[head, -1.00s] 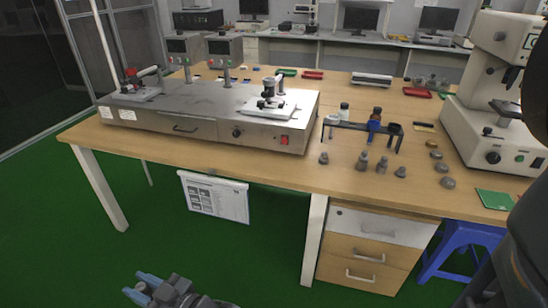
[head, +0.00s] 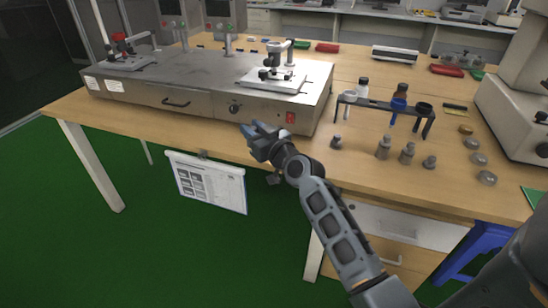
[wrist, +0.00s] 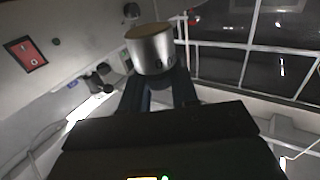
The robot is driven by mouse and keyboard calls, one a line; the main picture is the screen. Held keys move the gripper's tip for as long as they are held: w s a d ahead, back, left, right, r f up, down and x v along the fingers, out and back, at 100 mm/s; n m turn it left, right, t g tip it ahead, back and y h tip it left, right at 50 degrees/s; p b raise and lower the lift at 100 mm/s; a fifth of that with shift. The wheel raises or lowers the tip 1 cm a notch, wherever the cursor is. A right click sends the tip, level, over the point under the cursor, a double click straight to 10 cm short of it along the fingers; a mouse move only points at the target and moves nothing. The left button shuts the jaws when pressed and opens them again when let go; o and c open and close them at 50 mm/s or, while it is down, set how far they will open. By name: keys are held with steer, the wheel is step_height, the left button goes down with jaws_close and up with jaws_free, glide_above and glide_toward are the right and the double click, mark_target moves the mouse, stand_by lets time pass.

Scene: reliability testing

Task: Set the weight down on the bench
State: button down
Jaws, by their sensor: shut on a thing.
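My gripper (head: 256,130) is in front of the bench's front edge, just before the metal machine's right half in the head view. In the wrist view my gripper (wrist: 158,82) is shut on a silvery cylindrical weight (wrist: 151,50), held out at the fingertips. The held weight cannot be made out in the head view. The wooden bench (head: 380,176) has bare top to the right of my gripper. Several grey knobbed weights, one of them a small weight (head: 336,142), stand there near the front.
The metal machine (head: 180,100) fills the bench's left part; its red switch (wrist: 26,53) is close in the wrist view. A dark rack (head: 385,105) with bottles stands behind the weights. Flat discs (head: 479,158) lie at right, beside a large white instrument (head: 515,115). A clipboard (head: 207,184) hangs from the front edge.

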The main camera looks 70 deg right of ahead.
steer(key=s+d+r+m+g+h+b, duration=0.2)
steer(key=s+d+r+h+b, duration=0.15)
steer(key=s+d, duration=0.85)
steer(key=shift+y, duration=0.45)
steer(key=w+a+f, duration=0.1)
steer(key=w+f, duration=0.1)
steer(key=w, duration=0.1)
steer(key=w+a+f+p, duration=0.1)
steer(key=w+f, duration=0.1)
steer(key=w, duration=0.1)
steer(key=w+a+f+p, duration=0.1)
steer(key=w+f, duration=0.1)
steer(key=w, duration=0.1)
steer(key=shift+w+a, duration=0.15)
steer(key=shift+a, duration=0.2)
steer(key=shift+w+f+b, duration=0.1)
steer(key=shift+f+b, duration=0.9)
steer(key=shift+f, duration=1.15)
steer(key=shift+f, duration=0.15)
steer(key=c, duration=0.9)
jaws_free()
steer(key=shift+o, duration=0.2)
